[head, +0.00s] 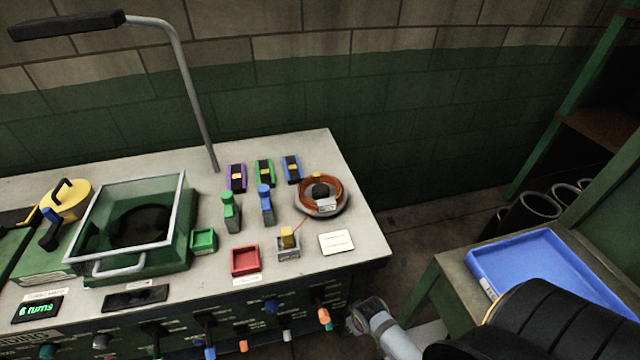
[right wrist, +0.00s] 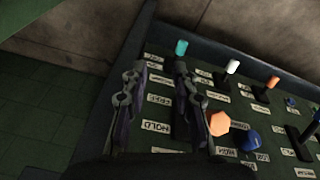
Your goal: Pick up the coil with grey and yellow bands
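A copper-orange coil (head: 320,195) lies on a round grey stand with a dark centre, near the bench's right end in the head view. It shows a small yellow band at its back and a pale grey patch at its front. A thin orange line runs from it towards a small grey holder with a yellow block (head: 288,240). My right gripper (right wrist: 158,72) is open and empty in the right wrist view, in front of the bench's labelled control panel, apart from the coil. My left gripper is not in view.
The bench (head: 365,235) also holds a green winding box (head: 180,240), purple, green and blue blocks, two upright pieces, a red tray (head: 245,261) and a white card (head: 337,242). Knobs and levers stick out of its front. A blue tray (head: 510,250) lies on the right-hand table.

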